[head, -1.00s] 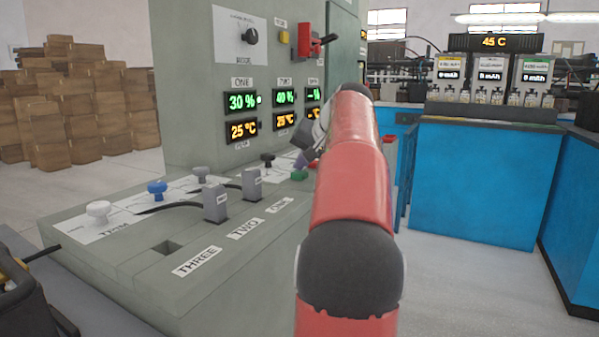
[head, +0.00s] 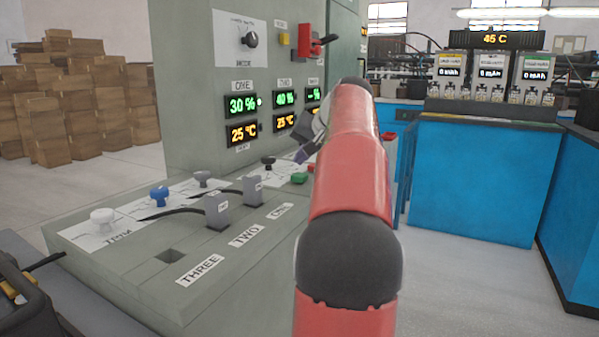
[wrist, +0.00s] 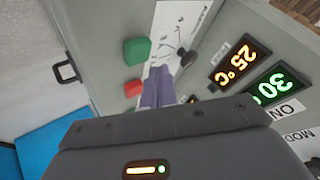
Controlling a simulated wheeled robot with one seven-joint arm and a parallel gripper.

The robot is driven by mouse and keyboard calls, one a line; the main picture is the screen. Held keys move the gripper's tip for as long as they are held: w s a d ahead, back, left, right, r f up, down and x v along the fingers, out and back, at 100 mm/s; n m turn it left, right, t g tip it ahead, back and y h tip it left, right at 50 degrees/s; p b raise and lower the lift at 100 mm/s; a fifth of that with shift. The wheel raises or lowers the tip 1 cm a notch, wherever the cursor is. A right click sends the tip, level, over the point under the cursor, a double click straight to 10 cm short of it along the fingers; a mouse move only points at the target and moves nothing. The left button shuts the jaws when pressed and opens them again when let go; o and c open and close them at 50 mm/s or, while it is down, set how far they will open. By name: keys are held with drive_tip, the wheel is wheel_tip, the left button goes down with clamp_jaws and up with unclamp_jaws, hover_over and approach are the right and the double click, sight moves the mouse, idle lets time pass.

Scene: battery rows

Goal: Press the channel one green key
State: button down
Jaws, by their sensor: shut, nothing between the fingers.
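The green key (head: 299,178) sits on the sloped console top, just left of my arm. It shows whole in the wrist view (wrist: 136,50), a rounded green block beside a printed white label. My gripper (head: 302,156) is shut and empty, its purple fingers above and slightly behind the key in the head view. In the wrist view the fingers (wrist: 158,88) lie to the right of and below the key, apart from it in the picture. The channel ONE displays (head: 241,106) read 30 % and 25 °C. My arm hides part of the console around the key.
A red key (wrist: 133,88) is beside the green one. A black knob (head: 268,163), grey plugs (head: 217,211) with cables, a blue knob (head: 159,196) and a white knob (head: 102,216) stand on the console. The upright panel rises close behind the fingers.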

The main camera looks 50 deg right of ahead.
sight(302, 176)
wheel_tip(302, 176, up, 4)
drive_tip(key=p, duration=0.3)
drive_tip(key=shift+r, duration=0.2)
drive_tip(key=shift+f, duration=0.1)
idle(0.5)
